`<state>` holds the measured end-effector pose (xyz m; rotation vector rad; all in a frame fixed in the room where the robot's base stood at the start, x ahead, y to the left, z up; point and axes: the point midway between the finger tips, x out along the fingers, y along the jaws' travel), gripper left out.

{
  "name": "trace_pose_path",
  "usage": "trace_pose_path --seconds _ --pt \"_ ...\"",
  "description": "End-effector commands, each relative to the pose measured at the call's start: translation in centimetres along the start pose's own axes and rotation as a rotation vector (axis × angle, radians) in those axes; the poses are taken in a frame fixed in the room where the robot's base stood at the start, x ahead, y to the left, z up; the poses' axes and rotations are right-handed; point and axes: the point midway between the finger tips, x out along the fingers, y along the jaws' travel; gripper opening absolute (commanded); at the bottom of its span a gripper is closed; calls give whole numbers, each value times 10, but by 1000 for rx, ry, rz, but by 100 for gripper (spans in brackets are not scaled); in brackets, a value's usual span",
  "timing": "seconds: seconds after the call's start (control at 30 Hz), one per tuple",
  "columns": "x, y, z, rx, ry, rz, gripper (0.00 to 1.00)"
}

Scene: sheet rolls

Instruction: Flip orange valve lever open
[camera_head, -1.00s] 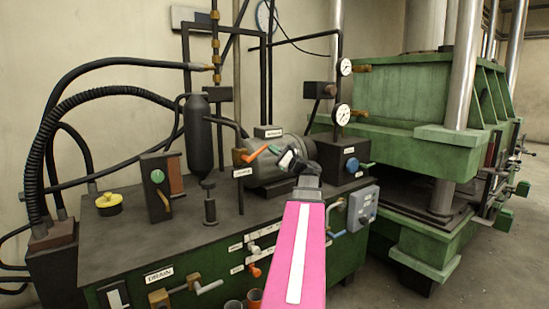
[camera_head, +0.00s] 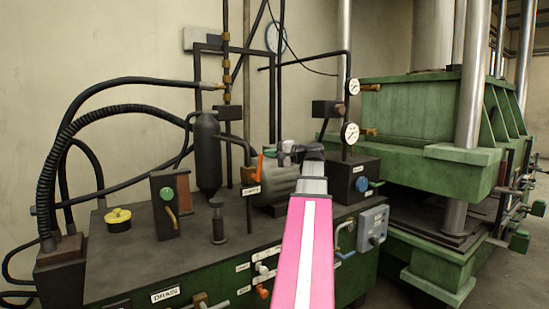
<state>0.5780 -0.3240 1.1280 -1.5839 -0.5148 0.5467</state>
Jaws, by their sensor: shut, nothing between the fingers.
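The orange valve lever (camera_head: 260,167) sits on a brass valve body (camera_head: 248,175) on top of the green machine, above a small white label. The lever stands close to upright. My gripper (camera_head: 283,151) is shut and empty, just right of the lever's upper end and in front of the grey motor. A small gap seems to show between them, but contact is hard to judge. My pink arm link hides part of the machine top and front.
A black cylinder (camera_head: 207,155) and pipes stand left of the lever. Pressure gauges (camera_head: 350,133) and a blue knob (camera_head: 362,184) are to the right. Another orange handle (camera_head: 263,292) is on the front panel. A large green press (camera_head: 420,150) fills the right side.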

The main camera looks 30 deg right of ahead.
Motion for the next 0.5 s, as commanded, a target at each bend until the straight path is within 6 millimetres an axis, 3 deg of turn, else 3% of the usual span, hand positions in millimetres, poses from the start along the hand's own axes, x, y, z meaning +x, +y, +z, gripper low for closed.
trace_pose_path --seconds 0.5 --pt "9 -7 13 -137 0 92 0"
